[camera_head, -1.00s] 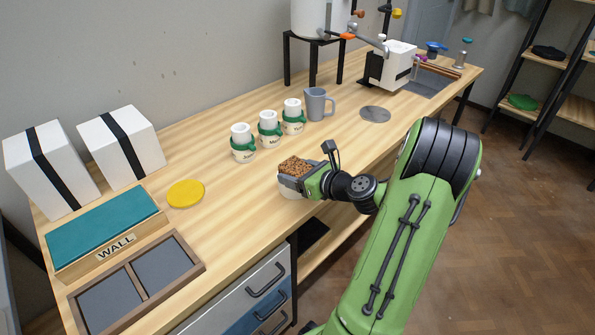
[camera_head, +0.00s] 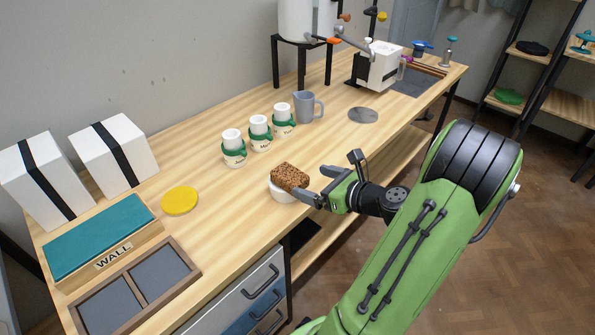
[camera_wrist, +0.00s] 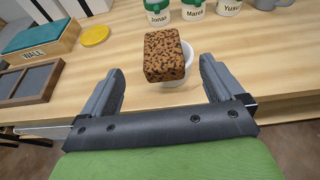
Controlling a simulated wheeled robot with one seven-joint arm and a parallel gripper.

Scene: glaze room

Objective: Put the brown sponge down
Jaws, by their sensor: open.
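The brown sponge (camera_head: 290,177), a speckled block, rests on top of a white bowl (camera_head: 282,193) near the table's front edge. In the wrist view the sponge (camera_wrist: 164,55) lies ahead of the fingers, and part of the white bowl (camera_wrist: 187,66) shows beneath and to its right. My gripper (camera_head: 316,185) is open and empty, just to the right of the sponge in the head view. In the wrist view its two fingers (camera_wrist: 160,88) stand wide apart, short of the sponge.
Several cups stand behind: green-and-white ones (camera_head: 260,133) and a grey mug (camera_head: 305,106). A yellow disc (camera_head: 180,201), a teal-topped box labelled WALL (camera_head: 100,235) and a divided tray (camera_head: 191,268) are at left. Bare wood lies around the bowl.

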